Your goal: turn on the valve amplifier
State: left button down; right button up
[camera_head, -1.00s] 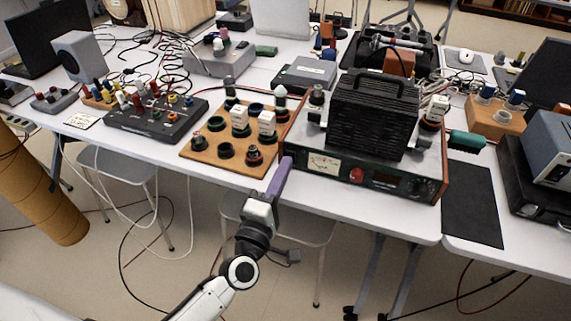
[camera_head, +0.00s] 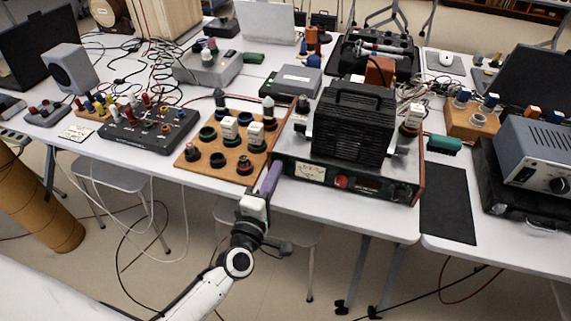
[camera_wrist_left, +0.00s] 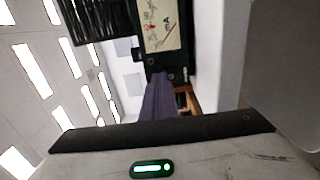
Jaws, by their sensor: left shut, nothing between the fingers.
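The valve amplifier (camera_head: 352,130) stands at the table's front edge, with a black slatted cage and a handle on top. Its dark front panel has a pale meter (camera_head: 310,172), a red round control (camera_head: 340,182) and a dark knob to the right. My left gripper (camera_head: 276,166) is shut and empty, its purple fingers pointing up at the panel's left front corner, left of the meter. In the left wrist view the purple fingers (camera_wrist_left: 160,98) show just below the meter (camera_wrist_left: 160,22). I cannot tell whether they touch the amplifier. My right gripper is not in view.
A wooden board (camera_head: 205,165) with dark sockets and white blocks lies just left of the amplifier. A black mat (camera_head: 447,203) and a blue-grey instrument (camera_head: 535,150) are to the right. The space before the table edge is free.

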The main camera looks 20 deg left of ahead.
pick_arm(q)
jog(key=shift+w+d+r, duration=0.1)
jog(key=shift+w+r, duration=0.25)
jog(key=shift+r, duration=0.45)
jog(key=shift+w+r, duration=0.1)
jog(key=shift+w, duration=0.05)
jog(key=shift+s, duration=0.25)
jog(key=s+f, duration=0.1)
jog(key=s, duration=1.3)
jog(key=shift+s+d, duration=0.2)
jog(key=shift+s, duration=0.05)
jog(key=shift+f, duration=0.1)
